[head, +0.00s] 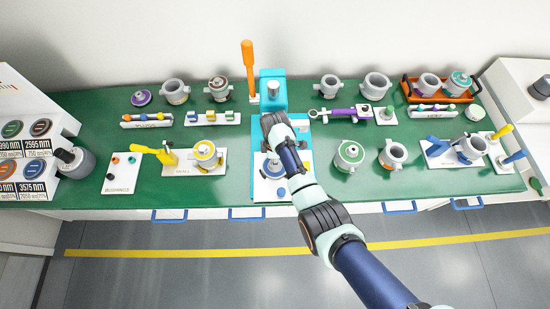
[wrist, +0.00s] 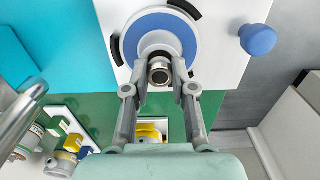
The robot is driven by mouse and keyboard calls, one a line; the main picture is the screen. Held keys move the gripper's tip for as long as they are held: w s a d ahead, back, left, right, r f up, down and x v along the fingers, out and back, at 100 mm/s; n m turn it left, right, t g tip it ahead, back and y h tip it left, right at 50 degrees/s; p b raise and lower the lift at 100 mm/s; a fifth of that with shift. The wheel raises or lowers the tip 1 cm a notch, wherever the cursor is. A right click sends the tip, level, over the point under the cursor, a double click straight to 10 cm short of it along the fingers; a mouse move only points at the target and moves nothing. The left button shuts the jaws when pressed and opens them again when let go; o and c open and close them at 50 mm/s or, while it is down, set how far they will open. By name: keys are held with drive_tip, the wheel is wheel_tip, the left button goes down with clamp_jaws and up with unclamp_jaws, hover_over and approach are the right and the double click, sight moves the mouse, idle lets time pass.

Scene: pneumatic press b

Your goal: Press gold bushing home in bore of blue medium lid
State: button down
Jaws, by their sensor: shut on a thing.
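The blue medium lid (wrist: 160,30) shows in the wrist view as a blue ring with a paler centre, on a white plate with black curved pads around it. In the head view the lid (head: 272,169) is partly covered by my arm. My gripper (wrist: 159,80) is shut on the gold bushing (wrist: 160,73), a short ring with a dark, metallic-looking face. The bushing overlaps the near part of the lid's centre in the wrist view. The bore is hidden, and I cannot tell whether the bushing touches it.
The turquoise press (head: 273,88) with its raised orange lever (head: 248,62) stands behind my gripper. A blue knob (wrist: 257,39) sits on the white plate's front. A yellow-handled fixture (head: 165,156) stands to the left, and grey housings (head: 349,154) stand to the right.

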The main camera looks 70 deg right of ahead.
drive_tip(key=shift+f, duration=0.4)
drive_tip(key=c, duration=0.9)
unclamp_jaws()
wheel_tip(320, 180, up, 12)
drive_tip(key=shift+w, duration=0.1)
